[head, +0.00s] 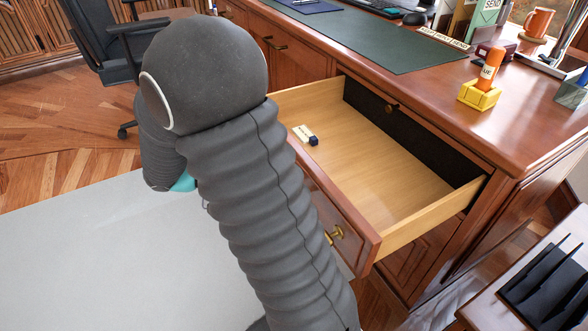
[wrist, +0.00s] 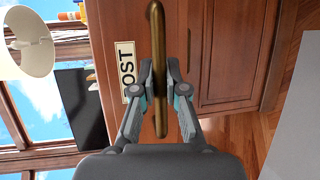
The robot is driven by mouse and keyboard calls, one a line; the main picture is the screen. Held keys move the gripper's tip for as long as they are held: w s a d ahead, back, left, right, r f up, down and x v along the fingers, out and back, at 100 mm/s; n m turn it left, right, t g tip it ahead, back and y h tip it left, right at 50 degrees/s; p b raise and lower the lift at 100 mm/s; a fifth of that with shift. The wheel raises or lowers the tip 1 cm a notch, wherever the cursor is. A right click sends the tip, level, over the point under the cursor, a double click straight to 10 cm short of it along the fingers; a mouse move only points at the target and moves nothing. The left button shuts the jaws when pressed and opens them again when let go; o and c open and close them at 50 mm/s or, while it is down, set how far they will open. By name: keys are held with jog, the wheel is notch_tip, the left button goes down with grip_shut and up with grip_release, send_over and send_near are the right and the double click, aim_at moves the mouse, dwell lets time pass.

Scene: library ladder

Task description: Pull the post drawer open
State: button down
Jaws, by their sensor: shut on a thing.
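The post drawer (head: 395,185) stands well open from the desk in the head view, its pale wooden inside showing. Its brass handle (head: 335,234) shows on the drawer front beside my arm. In the wrist view, my gripper (wrist: 159,78) is shut on the brass handle (wrist: 157,30), one finger on each side of the bar. A white label reading "OST" (wrist: 128,70), its first letter hidden, sits on the wooden front beside the handle. In the head view my arm hides my gripper and part of the drawer front.
A small cream and dark object (head: 305,135) lies in the drawer. The desk top (head: 540,100) holds a yellow block (head: 479,95) with an orange stick near the drawer. A black rack (head: 550,285) stands at lower right. An office chair (head: 110,45) stands at upper left; grey floor (head: 100,260) is clear.

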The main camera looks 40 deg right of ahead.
jog(key=shift+w+a, duration=0.15)
jog(key=shift+a, duration=0.65)
jog(key=shift+w+a, duration=0.15)
jog(key=shift+a, duration=0.65)
jog(key=c, duration=1.2)
grip_release()
jog(key=v, duration=0.7)
jog(key=shift+a, duration=0.2)
jog(key=shift+w, duration=0.1)
